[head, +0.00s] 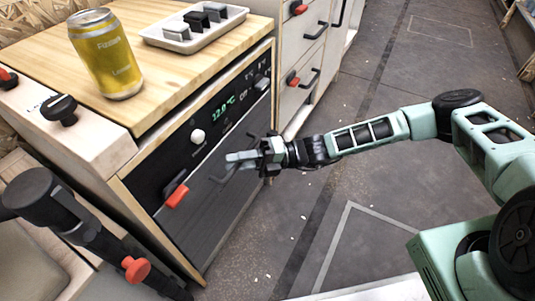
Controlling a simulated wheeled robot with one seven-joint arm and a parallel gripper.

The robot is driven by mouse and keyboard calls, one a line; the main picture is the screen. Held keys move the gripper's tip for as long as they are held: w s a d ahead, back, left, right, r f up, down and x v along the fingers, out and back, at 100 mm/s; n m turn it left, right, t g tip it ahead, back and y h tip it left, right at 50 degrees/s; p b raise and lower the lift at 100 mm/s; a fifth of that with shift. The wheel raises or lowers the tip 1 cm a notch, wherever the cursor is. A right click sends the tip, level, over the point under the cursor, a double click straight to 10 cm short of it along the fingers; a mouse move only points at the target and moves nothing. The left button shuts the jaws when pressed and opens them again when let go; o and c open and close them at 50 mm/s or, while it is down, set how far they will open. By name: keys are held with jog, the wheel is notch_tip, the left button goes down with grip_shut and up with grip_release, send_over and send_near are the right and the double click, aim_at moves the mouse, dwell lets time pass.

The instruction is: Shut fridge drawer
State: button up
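The fridge drawer (205,222) has a dark grey front, set under a black control panel (205,128) with a lit temperature display in a wooden cabinet. A dark bar handle (222,176) is on the front, partly hidden by my gripper. A red and black latch (175,193) sits at the front's left. The front looks close to flush with the cabinet; I cannot tell whether a small gap remains. My gripper (232,159) is at the upper part of the front, beside the handle. Its fingers look close together, but their opening and any contact are unclear.
A yellow can (105,55) and a white tray (200,43) with small blocks stand on the wooden top (45,60). More drawers with dark handles (310,78) stand beyond. A black post with a red knob (135,269) is at lower left. The floor (375,205) is largely clear.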

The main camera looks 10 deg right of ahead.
jog(key=w+d+f+p, duration=0.2)
jog(key=d+p, duration=0.2)
jog(key=d, duration=1.3)
jog(key=shift+w+f, duration=0.15)
jog(key=shift+f, duration=0.05)
jog(key=shift+d, duration=0.1)
jog(key=s+a+r+m+t+h, duration=0.1)
jog(key=s+a+r+m+h, duration=0.1)
jog(key=s+r+m+h, duration=1.15)
jog(key=s+a+r+m+t+h, duration=0.1)
jog(key=s+r+m+h, duration=0.4)
jog(key=s+r+m, duration=0.9)
jog(key=w+r+m+p, duration=0.2)
jog(key=w+r+p, duration=0.1)
jog(key=r+p, duration=1.3)
jog(key=w+r+m+p, duration=0.2)
jog(key=r+p, duration=1.4)
jog(key=p, duration=0.3)
jog(key=shift+w+r, duration=0.25)
jog(key=shift+w, duration=0.15)
